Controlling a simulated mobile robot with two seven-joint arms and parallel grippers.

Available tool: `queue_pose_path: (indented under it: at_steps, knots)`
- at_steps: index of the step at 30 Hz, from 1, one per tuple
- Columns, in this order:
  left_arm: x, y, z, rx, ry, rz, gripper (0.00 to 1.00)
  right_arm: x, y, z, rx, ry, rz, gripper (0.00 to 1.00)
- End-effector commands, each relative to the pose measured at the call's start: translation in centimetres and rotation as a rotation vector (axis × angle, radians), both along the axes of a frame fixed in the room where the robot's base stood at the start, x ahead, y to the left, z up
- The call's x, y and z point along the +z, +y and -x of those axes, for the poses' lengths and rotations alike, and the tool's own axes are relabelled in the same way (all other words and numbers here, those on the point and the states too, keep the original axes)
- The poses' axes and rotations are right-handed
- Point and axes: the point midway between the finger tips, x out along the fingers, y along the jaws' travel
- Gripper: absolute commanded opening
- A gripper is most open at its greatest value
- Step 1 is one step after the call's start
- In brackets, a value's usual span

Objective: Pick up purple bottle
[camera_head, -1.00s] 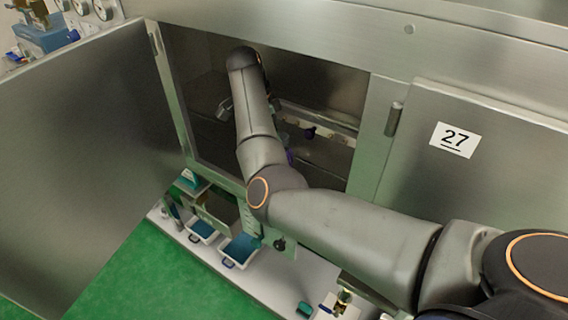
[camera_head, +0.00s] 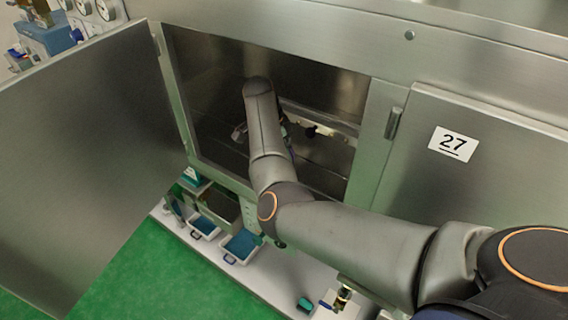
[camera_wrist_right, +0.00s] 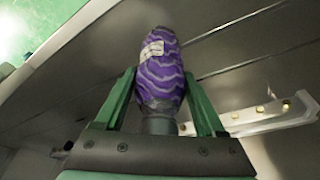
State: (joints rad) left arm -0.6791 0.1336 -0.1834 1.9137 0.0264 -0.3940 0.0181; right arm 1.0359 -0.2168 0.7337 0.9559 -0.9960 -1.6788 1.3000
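The purple bottle (camera_wrist_right: 160,70), wavy-patterned with a pale label, stands out between the two green fingers of my right gripper (camera_wrist_right: 160,84) in the right wrist view. Both fingertips appear to press on its sides, so the gripper looks shut on it. Its grey lower end points toward the palm. In the head view my right arm reaches into the open cabinet (camera_head: 365,150); the forearm hides most of the gripper and bottle. My left gripper is not in view.
The cabinet door (camera_head: 85,150) stands open at the left. A pale rail (camera_head: 325,130) with knobs runs inside the cabinet. Several small trays (camera_head: 241,246) sit on the ledge below. The green floor is clear.

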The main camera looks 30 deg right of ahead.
Motion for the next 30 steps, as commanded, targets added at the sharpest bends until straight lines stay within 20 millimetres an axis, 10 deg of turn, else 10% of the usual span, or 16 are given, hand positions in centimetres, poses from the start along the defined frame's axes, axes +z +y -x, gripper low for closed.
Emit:
queue_pose_path:
  at_steps: [18,30]
  knots:
    - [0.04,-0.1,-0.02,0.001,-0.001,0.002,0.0,0.06,-0.02,-0.02,0.0,-0.001,0.0,0.01]
    - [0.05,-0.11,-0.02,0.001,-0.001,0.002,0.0,0.22,-0.08,-0.07,0.0,-0.002,0.001,0.0]
